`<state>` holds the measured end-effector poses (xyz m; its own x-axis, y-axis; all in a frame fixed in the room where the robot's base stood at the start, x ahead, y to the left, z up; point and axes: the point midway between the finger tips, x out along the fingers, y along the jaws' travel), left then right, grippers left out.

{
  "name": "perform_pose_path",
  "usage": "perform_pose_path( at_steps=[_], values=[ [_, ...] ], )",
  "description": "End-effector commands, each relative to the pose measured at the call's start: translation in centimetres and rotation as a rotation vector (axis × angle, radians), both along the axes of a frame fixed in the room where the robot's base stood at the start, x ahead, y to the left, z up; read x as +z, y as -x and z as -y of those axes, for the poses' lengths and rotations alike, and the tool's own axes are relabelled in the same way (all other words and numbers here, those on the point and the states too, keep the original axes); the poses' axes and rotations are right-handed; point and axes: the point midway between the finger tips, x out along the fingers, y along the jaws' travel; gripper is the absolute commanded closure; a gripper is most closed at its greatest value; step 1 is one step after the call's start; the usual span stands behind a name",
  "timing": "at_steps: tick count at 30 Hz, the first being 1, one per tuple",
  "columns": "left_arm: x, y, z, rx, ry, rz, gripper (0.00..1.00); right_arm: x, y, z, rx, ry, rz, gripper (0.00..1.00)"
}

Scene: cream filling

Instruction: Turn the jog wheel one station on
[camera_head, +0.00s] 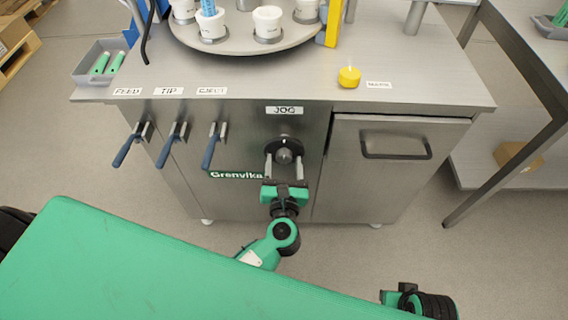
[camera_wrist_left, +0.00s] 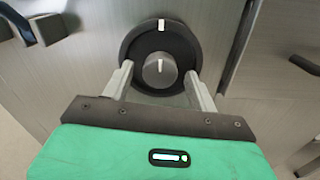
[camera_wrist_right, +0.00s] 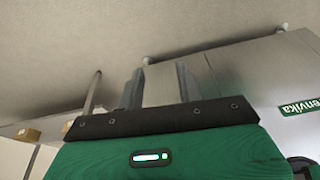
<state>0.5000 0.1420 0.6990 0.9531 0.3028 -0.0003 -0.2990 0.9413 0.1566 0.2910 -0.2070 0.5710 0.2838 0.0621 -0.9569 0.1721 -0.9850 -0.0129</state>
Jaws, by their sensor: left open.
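The jog wheel is a black disc with a grey centre knob (camera_head: 284,156) on the cabinet front, under the JOG label (camera_head: 285,110). In the left wrist view the wheel (camera_wrist_left: 133,52) carries a white mark at its top, and its knob has a white mark too. My left gripper (camera_head: 284,166) is open, its two fingers on either side of the knob, over the lower part of the disc. I cannot tell whether the fingers touch the knob. My right gripper (camera_wrist_right: 158,82) shows two fingers apart with nothing between them, away from the wheel.
Three blue-handled levers (camera_head: 168,148) stick out left of the wheel. A drawer front with a handle (camera_head: 395,150) is at right. On the cabinet top stand a round turntable (camera_head: 235,45) with white cups and a yellow button (camera_head: 349,77).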

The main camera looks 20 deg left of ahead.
Motion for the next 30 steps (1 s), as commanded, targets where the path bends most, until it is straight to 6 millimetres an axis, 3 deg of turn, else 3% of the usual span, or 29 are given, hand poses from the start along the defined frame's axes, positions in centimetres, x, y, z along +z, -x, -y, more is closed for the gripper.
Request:
perform_pose_path(
  at_steps=[2,9,19,30],
  values=[
    [0.0,0.0,0.0,0.000,0.000,0.000,0.41,0.0,0.0,0.0,0.000,0.000,0.001,0.64],
    [0.0,0.0,0.0,0.000,0.000,0.000,0.86,0.2,-0.1,0.0,0.000,-0.001,0.005,0.64],
    [0.1,0.0,0.0,0.001,-0.040,-0.013,0.85,0.2,-0.1,0.0,0.000,-0.001,0.003,0.64],
    [0.4,0.1,0.0,0.001,-0.287,-0.086,0.85,-6.1,0.3,-0.2,0.001,0.010,-0.076,0.64]
  ],
)
